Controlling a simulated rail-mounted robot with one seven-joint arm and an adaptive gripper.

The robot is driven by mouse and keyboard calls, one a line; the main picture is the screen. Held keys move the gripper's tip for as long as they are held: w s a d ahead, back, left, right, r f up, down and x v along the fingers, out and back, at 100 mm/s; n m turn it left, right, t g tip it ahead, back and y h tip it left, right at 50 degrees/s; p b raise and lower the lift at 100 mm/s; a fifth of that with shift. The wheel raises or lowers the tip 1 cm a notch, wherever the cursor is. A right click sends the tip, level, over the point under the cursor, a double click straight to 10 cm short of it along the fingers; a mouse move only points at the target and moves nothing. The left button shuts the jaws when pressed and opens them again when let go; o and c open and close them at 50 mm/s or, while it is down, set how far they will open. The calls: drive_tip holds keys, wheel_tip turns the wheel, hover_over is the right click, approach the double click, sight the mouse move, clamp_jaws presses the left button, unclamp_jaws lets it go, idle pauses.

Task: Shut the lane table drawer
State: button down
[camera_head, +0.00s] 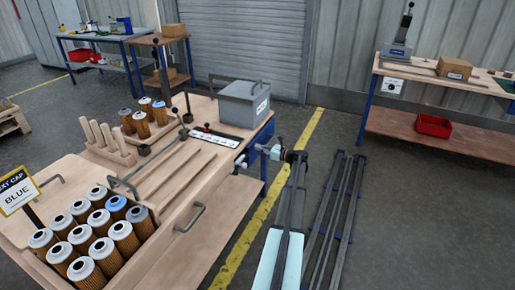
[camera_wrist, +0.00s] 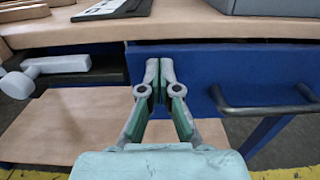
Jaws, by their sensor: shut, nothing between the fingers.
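The lane table drawer has a blue front (camera_wrist: 215,75) under the wooden tabletop edge in the wrist view, with a dark bar handle (camera_wrist: 265,108) at its right. The blue front also shows in the head view (camera_head: 257,139). It looks close under the tabletop edge; I cannot tell whether a gap is left. My gripper (camera_wrist: 158,66) is shut and empty, its fingertips in front of the left part of the blue front, left of the handle. I cannot tell whether they touch it. In the head view my gripper (camera_head: 268,151) is at the table's right side.
A pale knobbed part (camera_wrist: 62,68) sticks out left of the drawer, above a wooden lower shelf (camera_wrist: 70,125). A grey box (camera_head: 244,103) and filter cartridges (camera_head: 104,222) stand on the table. Floor rails (camera_head: 340,205) run on the right.

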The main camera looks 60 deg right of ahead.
drive_tip(key=s+d+b, duration=0.1)
drive_tip(key=s, duration=1.1)
drive_tip(key=s+a+f+n+g, duration=0.2)
drive_tip(key=a+f+n+g, duration=0.2)
drive_tip(key=a+f+n, duration=0.3)
drive_tip(key=w+a+f+n+g+y+p, duration=0.1)
drive_tip(key=a+f+n+g, duration=0.45)
drive_tip(key=a, duration=0.75)
drive_tip(key=w+a+f+n+g+y, duration=0.25)
drive_tip(key=a+f, duration=0.55)
drive_tip(key=a, duration=0.6)
drive_tip(key=w+a+f+n+g+p, duration=0.1)
drive_tip(key=a+f+n+g, duration=0.4)
drive_tip(key=a, duration=0.8)
drive_tip(key=s+a+f+n+g, duration=0.1)
drive_tip(key=s+a+f+n, duration=0.2)
drive_tip(key=a, duration=0.6)
drive_tip(key=s+a+f+n+g, duration=0.1)
drive_tip(key=s+a+n+g, duration=0.2)
drive_tip(key=a, duration=0.5)
drive_tip(key=s+a+r+n+g+h+p, duration=0.1)
drive_tip(key=s+a+n, duration=0.3)
drive_tip(key=s+a, duration=0.4)
drive_tip(key=s+a+r+n+g+h+p, duration=0.1)
drive_tip(key=s+a+n+h, duration=0.3)
drive_tip(key=s+a, duration=0.5)
drive_tip(key=shift+a+r+n+g+p, duration=0.15)
drive_tip(key=shift+a+n+g+p, duration=0.25)
drive_tip(key=shift+a+g, duration=0.4)
